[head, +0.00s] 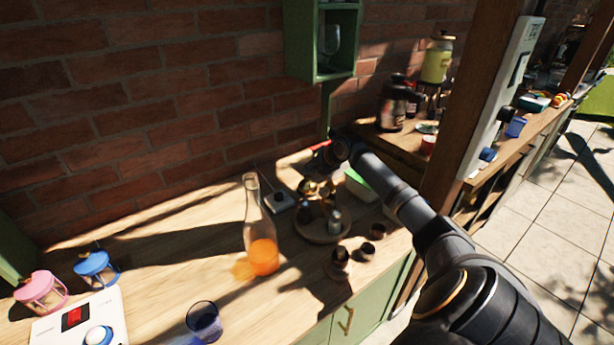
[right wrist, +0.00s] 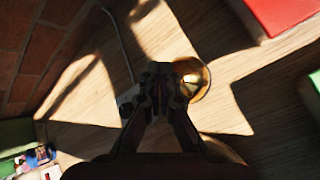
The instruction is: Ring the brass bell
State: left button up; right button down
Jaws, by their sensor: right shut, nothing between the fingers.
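The brass bell (right wrist: 198,78) shows in the right wrist view as a shiny round golden shape on the wooden counter. It is just right of the fingertips of my right gripper (right wrist: 163,72), which partly cover it. The gripper is shut and empty, pointing down at the counter. I cannot tell whether it touches the bell. In the head view a small brass shape, likely the bell (head: 309,187), shows beneath my right wrist. My left gripper is not in view.
A round wooden tray (head: 311,232) with small containers stands in front of the bell. A carafe of orange drink (head: 260,235) stands to the left. A green-and-white box (head: 357,186) is to the right. The brick wall (head: 150,100) rises behind the counter.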

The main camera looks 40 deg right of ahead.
aim_at(309, 177)
notch_tip(309, 177, up, 6)
jog(key=p, duration=0.4)
dwell(0.7)
